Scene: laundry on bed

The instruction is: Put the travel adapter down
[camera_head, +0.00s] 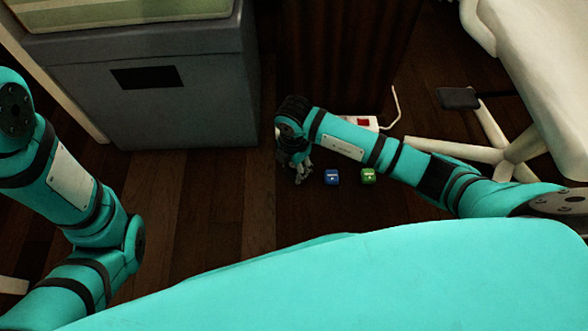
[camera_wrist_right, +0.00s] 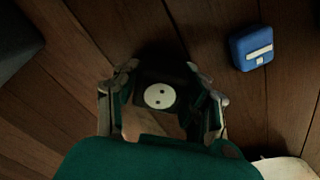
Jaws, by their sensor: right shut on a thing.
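The travel adapter (camera_wrist_right: 159,97) is a dark block with a white round socket face, seen in the right wrist view between the two fingers of my right gripper (camera_wrist_right: 160,98). The gripper is shut on it. In the head view my right gripper (camera_head: 301,174) points down close to the wooden floor, left of a small blue block. The adapter is hard to make out there. I cannot tell whether it touches the floor. My left arm is at the left of the head view, but its gripper is out of view.
The blue block (camera_head: 331,177) and a green block (camera_head: 368,176) sit on the floor (camera_head: 235,215) beside my right gripper. A white power strip (camera_head: 360,122) with a red switch lies behind my arm. A grey cabinet (camera_head: 165,100) stands left, a white chair base (camera_head: 515,150) right.

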